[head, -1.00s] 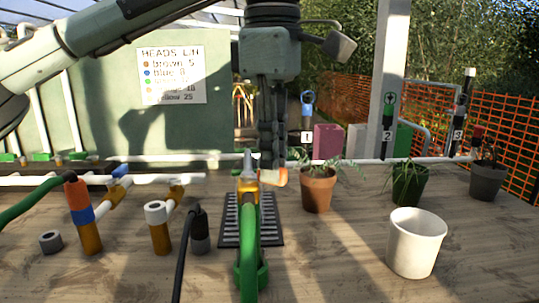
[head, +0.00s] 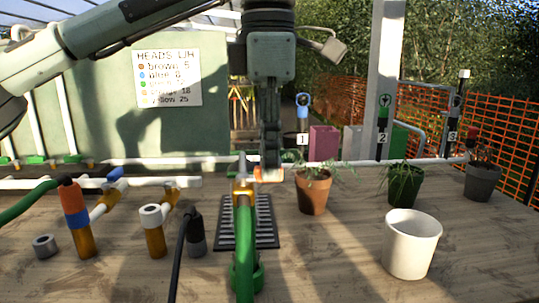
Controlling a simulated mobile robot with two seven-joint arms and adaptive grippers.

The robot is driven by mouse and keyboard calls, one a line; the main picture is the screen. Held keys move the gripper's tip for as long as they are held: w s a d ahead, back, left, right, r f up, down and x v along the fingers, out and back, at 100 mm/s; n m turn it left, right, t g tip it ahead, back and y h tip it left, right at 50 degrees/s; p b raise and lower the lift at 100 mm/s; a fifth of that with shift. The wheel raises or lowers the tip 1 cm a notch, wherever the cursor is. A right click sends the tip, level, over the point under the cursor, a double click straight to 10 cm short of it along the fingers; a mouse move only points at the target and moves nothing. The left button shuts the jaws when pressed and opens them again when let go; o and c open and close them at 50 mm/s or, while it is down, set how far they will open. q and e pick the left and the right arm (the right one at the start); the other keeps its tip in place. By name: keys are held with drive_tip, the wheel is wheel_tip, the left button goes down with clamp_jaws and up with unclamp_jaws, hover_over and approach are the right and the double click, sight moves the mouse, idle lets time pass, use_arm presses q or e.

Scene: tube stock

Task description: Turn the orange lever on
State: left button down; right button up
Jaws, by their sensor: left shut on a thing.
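The orange lever (head: 272,175) shows as a short orange piece just right of a brass valve (head: 246,187), above the grated drain. It points to the right, and part of it is hidden by my gripper. My left gripper (head: 270,166) comes down from above, fingers pointing down, and is shut on the orange lever. A green hose (head: 245,245) joins the valve from the near side. My right gripper is not in view.
A potted plant (head: 312,192) stands close to the right of the lever. A white bucket (head: 409,245) is at the front right. Brown-and-white pipe fittings (head: 154,230) and a black hose (head: 179,252) are to the left. Bare table lies between drain and bucket.

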use_arm(q)
drive_tip(key=c, duration=1.5)
unclamp_jaws()
wheel_tip(320, 180, up, 12)
drive_tip(key=shift+f, duration=0.1)
